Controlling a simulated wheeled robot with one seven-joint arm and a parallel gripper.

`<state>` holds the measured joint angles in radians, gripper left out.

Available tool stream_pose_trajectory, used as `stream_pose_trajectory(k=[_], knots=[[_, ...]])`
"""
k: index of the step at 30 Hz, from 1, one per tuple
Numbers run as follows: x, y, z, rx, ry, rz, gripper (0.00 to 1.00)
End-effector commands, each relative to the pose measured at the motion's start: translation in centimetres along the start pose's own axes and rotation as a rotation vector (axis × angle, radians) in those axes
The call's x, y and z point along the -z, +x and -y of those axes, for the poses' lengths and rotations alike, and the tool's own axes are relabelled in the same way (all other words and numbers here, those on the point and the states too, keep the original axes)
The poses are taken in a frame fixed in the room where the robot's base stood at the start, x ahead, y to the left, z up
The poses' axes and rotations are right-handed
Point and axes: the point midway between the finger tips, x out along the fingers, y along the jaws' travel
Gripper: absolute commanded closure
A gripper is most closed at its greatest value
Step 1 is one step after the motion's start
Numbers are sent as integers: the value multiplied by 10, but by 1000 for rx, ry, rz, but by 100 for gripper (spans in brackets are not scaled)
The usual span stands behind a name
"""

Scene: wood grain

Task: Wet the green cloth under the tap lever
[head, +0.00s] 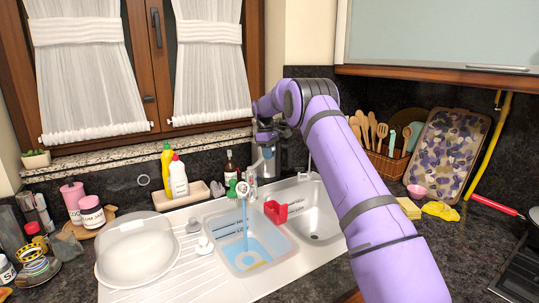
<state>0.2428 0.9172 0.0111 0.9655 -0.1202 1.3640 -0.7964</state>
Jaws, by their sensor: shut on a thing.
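My gripper (264,134) is small and dark at the far end of my purple arm, over the back of the sink. It is at the top of the tap (266,158) and looks shut on the tap lever, though the contact is too small and partly hidden to see clearly. Water (244,220) runs from the spout into the left basin (222,241). I cannot make out the green cloth for certain. A small green item (232,188) shows just left of the spout, too small to identify.
A red holder (276,210) sits between the left basin and the empty right basin (318,218). Bottles (178,178) stand behind the sink. A yellow cloth (440,210) and sponge (409,208) lie on the right counter.

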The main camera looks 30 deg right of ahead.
Motion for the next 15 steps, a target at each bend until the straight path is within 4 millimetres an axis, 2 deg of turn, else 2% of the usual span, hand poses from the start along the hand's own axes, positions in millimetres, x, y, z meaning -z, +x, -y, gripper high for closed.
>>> stream_pose_trajectory(k=[1,3,4,15], knots=[[1,-4,0,-6,-1,-6,72],[1,-3,0,-5,-1,-6,56],[1,-3,0,-5,-1,-6,53],[1,-8,0,-4,-1,-6,53]])
